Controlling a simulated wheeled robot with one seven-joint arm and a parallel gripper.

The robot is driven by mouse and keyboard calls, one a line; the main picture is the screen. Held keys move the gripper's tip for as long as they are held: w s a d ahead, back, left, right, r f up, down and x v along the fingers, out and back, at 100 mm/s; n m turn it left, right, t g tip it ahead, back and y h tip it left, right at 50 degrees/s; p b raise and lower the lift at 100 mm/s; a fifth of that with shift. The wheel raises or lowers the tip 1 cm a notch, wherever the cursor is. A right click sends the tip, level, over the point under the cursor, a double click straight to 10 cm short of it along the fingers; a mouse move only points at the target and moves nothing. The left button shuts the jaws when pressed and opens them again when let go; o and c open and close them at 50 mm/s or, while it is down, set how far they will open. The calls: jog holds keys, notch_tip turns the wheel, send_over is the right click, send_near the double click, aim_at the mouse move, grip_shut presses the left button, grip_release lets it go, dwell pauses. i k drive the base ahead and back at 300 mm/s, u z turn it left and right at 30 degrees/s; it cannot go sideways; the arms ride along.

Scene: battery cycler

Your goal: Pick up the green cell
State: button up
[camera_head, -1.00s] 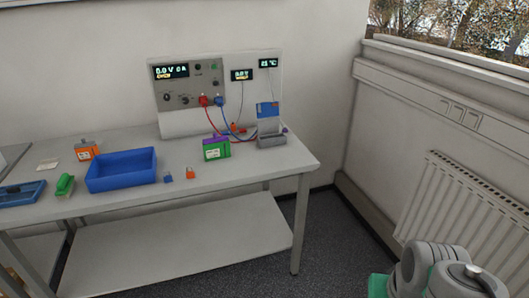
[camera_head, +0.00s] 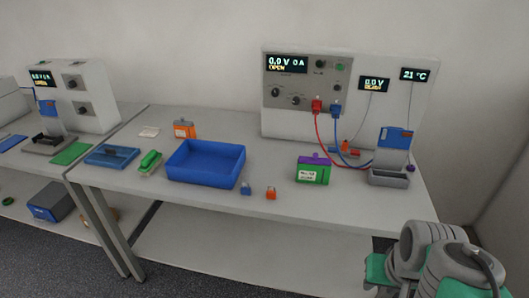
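The green cell (camera_head: 313,171) is a green block with a purple top and a white label. It stands upright on the workbench (camera_head: 345,208), in front of the cycler panel (camera_head: 306,80). It is left of a grey holder (camera_head: 388,178) with a blue block standing up at its back. Grey and green links of my arm show at the lower right, well apart from the cell. My gripper's fingers are not in view.
An empty-looking blue bin (camera_head: 206,183) lies left of the cell, with small blue (camera_head: 246,188) and orange (camera_head: 271,193) pieces between. Red and blue leads (camera_head: 323,141) hang behind the cell. An orange cell (camera_head: 184,129) stands behind the bin. The bench front near the cell is clear.

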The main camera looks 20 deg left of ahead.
aim_at(315, 174)
jog(key=u, duration=1)
jog(key=i, duration=1.1)
jog(key=u, duration=1.2)
